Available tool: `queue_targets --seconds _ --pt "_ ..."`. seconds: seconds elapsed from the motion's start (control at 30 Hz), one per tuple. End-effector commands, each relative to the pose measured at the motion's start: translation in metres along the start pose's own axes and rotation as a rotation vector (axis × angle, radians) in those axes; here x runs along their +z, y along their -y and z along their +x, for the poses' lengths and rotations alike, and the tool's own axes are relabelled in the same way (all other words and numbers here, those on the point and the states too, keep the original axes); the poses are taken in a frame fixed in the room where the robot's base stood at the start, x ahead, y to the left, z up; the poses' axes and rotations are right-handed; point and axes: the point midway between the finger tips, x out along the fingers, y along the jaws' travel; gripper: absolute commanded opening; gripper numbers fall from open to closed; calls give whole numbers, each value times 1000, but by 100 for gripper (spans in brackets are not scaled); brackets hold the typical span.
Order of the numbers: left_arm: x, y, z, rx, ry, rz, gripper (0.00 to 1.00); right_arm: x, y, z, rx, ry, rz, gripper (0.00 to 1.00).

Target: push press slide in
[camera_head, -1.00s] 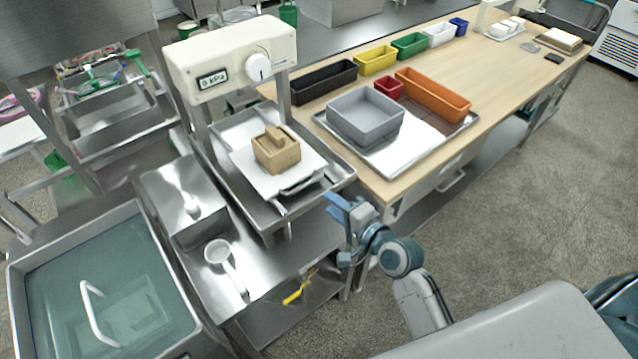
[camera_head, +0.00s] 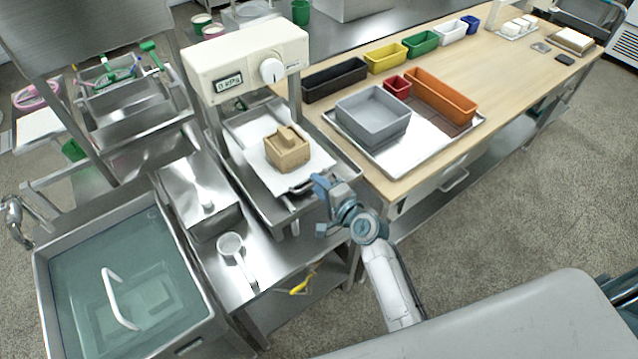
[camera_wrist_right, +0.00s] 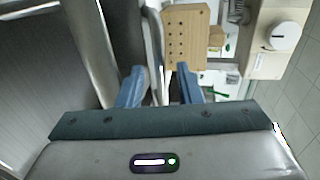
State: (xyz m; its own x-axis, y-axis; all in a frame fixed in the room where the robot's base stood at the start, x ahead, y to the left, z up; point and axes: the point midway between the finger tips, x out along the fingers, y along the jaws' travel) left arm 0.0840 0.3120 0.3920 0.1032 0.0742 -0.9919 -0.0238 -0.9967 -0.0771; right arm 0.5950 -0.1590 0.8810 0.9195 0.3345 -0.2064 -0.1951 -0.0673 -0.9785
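The press (camera_head: 246,62) has a cream head with a round knob and a small display reading about 0 kPa. Under its head a metal slide plate (camera_head: 262,160) lies in a steel tray (camera_head: 348,176). A wooden box mould (camera_head: 288,153) with a block on top sits on the plate. It also shows in the right wrist view (camera_wrist_right: 186,38), with rows of small holes. My right gripper (camera_head: 318,204) is beside the plate's front handle (camera_head: 300,186). In the wrist view its two blue fingers (camera_wrist_right: 160,88) are apart; contact with the handle cannot be told. My left gripper is not in view.
A water-filled sink (camera_head: 130,280) is at the lower left, with a white ladle (camera_head: 232,246) beside it. The wooden table (camera_head: 510,75) at right carries a grey bin (camera_head: 372,116) on a tray and several coloured bins. Floor is free at right.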

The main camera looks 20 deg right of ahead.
Motion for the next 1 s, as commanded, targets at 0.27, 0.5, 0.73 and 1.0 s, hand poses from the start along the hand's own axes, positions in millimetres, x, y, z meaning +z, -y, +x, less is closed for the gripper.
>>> queue_targets --seconds 0.27,0.5,0.73,1.0 --pt "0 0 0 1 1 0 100 0 0 4 0 0 0 32" --pt "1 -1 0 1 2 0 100 0 0 4 0 0 0 0" --pt "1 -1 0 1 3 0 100 0 0 5 0 0 0 0" --pt "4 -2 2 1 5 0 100 0 8 39 -2 0 1 0"
